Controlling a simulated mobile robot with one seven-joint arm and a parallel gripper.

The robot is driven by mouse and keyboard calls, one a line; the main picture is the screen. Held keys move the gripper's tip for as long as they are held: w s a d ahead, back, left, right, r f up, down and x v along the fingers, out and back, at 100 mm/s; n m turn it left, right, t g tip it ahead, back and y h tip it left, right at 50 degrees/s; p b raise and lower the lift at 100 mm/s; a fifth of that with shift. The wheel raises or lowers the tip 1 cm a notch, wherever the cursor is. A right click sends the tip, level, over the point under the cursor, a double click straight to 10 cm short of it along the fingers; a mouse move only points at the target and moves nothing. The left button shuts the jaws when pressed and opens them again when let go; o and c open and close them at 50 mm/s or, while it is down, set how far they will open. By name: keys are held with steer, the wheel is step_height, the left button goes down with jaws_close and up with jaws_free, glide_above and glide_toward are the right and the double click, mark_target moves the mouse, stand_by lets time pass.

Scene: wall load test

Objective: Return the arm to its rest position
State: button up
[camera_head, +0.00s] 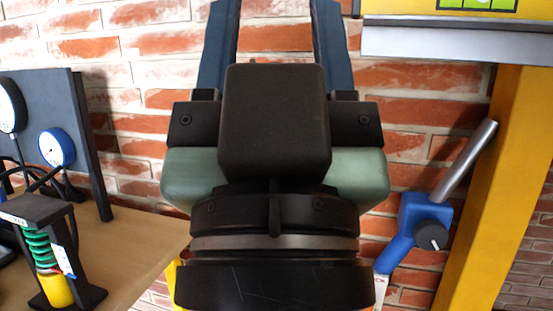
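My gripper (274,20) is in the middle of the head view, seen from behind, with its dark body in front of a brick wall. Its two blue-grey fingers stand wide apart and point up toward the top edge of the picture. Only bare brick shows between them, so it looks open and empty. The fingertips are at or just past the top edge. The rest of my arm is mostly out of view below.
At left, a wooden table (135,235) holds a dark panel with gauges (56,147) and a black stand with a green spring (39,247). At right are a yellow post (490,190) and a blue clamp with a black knob (432,236).

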step_height(320, 180, up, 33)
steer(key=p, duration=3.1)
steer(key=shift+r, duration=0.2)
steer(key=shift+w, duration=0.1)
